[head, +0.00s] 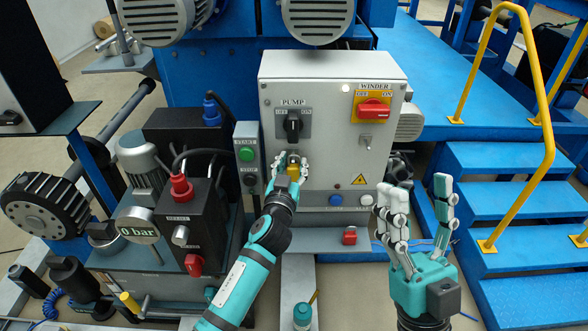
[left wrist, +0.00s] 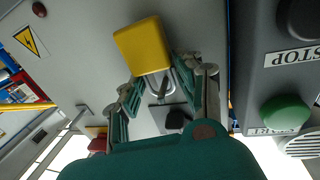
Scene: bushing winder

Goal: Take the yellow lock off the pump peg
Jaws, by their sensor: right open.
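The yellow lock (head: 293,171) is in front of the grey control box, just below the black pump switch (head: 293,125). In the left wrist view the lock (left wrist: 143,46) shows its yellow body and metal shackle, with the shackle towards the switch. My left gripper (head: 292,162) is at the lock, its fingers on either side of it; in the left wrist view its fingertips (left wrist: 156,74) are close to the body's edges. Whether they press on it is unclear. The peg is hidden. My right gripper (head: 417,205) is open and empty, right of the box.
The winder switch (head: 374,111) is red on an orange plate. A red block-like item (head: 349,236) lies on the ledge below the box. A start/stop panel (head: 248,158) stands close left of my left gripper. Blue stairs (head: 512,200) with yellow rails are at right.

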